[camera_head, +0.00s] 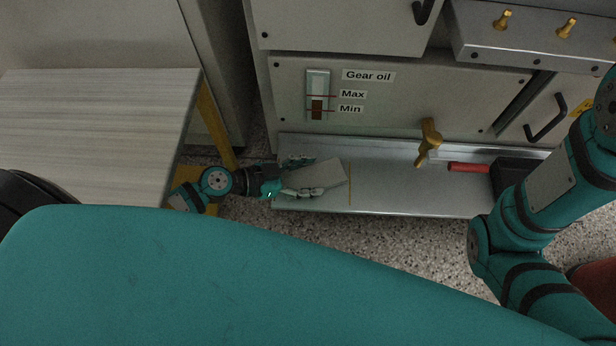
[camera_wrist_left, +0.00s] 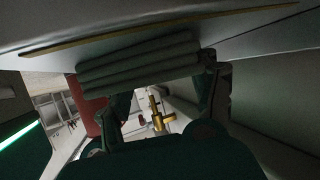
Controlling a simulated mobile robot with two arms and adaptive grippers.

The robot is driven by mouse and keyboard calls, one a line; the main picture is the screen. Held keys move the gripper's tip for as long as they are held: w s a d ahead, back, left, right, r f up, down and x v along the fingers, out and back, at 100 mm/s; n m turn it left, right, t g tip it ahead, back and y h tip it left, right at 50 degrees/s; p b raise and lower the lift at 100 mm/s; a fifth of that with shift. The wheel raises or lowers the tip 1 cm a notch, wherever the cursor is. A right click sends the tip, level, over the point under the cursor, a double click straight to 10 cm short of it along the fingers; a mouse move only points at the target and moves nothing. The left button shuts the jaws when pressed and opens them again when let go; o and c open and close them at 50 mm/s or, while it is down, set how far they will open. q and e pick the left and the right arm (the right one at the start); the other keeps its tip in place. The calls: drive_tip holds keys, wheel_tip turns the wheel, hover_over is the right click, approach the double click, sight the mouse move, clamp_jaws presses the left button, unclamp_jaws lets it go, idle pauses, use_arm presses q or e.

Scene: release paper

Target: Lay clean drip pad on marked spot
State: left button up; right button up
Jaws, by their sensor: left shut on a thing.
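The drip pad (camera_head: 328,174) is a flat grey folded pad over the left part of the metal tray (camera_head: 410,190). In the left wrist view the pad (camera_wrist_left: 140,62) shows as several thick folded layers between the fingers. My left gripper (camera_head: 308,178) is shut on the pad's left side. A thin yellow line (camera_head: 350,188) on the tray lies just right of the pad; a yellow strip (camera_wrist_left: 160,31) also shows beside the pad in the left wrist view. Whether the pad touches the tray is unclear. My right gripper is outside the view.
A brass valve (camera_head: 429,138) sticks out above the tray. A red cylinder (camera_head: 468,167) and a dark box (camera_head: 514,178) are at the tray's right end. The cabinet (camera_head: 400,95) with the gear oil gauge stands behind. A table (camera_head: 90,130) is at left. The tray's middle is clear.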

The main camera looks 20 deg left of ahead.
use_arm(q)
drive_tip(key=shift+f, duration=0.1)
drive_tip(key=o, duration=0.9)
drive_tip(key=shift+o, duration=0.2)
drive_tip(key=shift+r, duration=0.3)
drive_tip(key=p+v, duration=0.2)
drive_tip(key=v, duration=1)
